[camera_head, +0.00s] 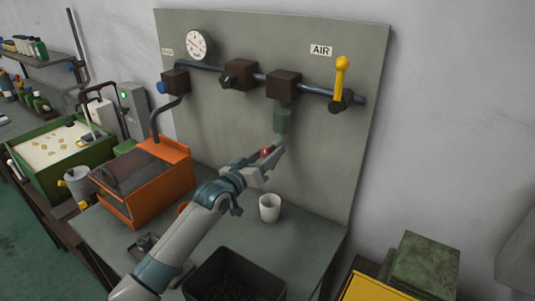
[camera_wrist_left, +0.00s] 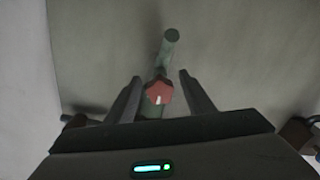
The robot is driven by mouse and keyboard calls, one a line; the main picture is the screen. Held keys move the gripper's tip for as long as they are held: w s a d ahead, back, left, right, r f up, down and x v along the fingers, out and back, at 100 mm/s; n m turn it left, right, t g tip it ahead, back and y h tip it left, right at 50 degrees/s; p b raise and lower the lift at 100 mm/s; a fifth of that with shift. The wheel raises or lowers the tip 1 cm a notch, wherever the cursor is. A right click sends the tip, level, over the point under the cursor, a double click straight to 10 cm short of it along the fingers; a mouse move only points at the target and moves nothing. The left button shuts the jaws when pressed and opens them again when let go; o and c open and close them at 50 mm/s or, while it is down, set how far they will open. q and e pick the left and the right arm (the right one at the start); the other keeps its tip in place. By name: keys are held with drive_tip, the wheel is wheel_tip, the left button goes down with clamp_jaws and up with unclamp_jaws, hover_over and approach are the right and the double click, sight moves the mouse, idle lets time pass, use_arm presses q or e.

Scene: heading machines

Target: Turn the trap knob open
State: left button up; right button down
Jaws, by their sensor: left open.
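The trap knob is a small red lobed knob (camera_head: 265,152) at the lower end of the green trap (camera_head: 283,120) on the air panel. In the left wrist view the red knob (camera_wrist_left: 159,96) shows a white mark on its face and lies between the two fingers. My left gripper (camera_head: 268,155) is open around the knob, with a gap visible on each side; it also shows in the left wrist view (camera_wrist_left: 160,88). Whether a finger touches the knob I cannot tell. My right gripper is not in view.
A white cup (camera_head: 269,208) stands on the bench below the trap. An orange box (camera_head: 160,185) is to the left and a dark bin (camera_head: 235,275) in front. A yellow lever (camera_head: 341,75) and a gauge (camera_head: 196,44) are on the panel (camera_head: 220,120).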

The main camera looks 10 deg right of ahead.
use_arm(q)
drive_tip(key=c, duration=1.1)
